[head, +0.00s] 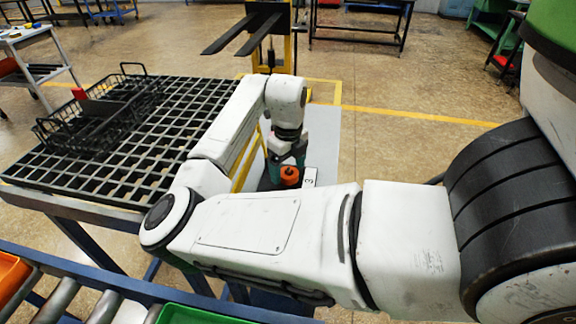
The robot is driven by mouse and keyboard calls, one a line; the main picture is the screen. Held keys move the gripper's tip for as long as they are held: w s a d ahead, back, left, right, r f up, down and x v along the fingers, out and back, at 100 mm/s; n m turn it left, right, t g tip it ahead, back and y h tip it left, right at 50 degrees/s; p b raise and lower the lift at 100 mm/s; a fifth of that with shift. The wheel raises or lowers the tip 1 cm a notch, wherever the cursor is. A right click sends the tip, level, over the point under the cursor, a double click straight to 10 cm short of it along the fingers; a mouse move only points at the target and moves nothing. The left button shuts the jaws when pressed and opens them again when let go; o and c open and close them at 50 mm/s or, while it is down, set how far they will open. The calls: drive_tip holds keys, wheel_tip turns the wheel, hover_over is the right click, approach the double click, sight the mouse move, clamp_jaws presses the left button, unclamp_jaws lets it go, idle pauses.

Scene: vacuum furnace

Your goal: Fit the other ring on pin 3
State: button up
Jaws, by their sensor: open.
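My gripper (287,172) points down, its teal fingers beside a small orange round piece (289,176). The jaws are open. The orange piece has a raised middle; I cannot tell whether it is a ring, a pin, or a ring around a pin. A white label marked 3 (310,177) stands just right of it. My own arm hides what lies below and in front of the orange piece. I cannot make out a separate second ring.
A yellow forked lift (272,50) stands behind. Rollers (104,306), an orange bin (10,275) and a green bin (190,314) are at front left.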

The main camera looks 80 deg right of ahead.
wheel_tip(320, 180, up, 11)
drive_tip(key=shift+b, duration=0.35)
drive_tip(key=shift+f, duration=0.1)
idle(0.7)
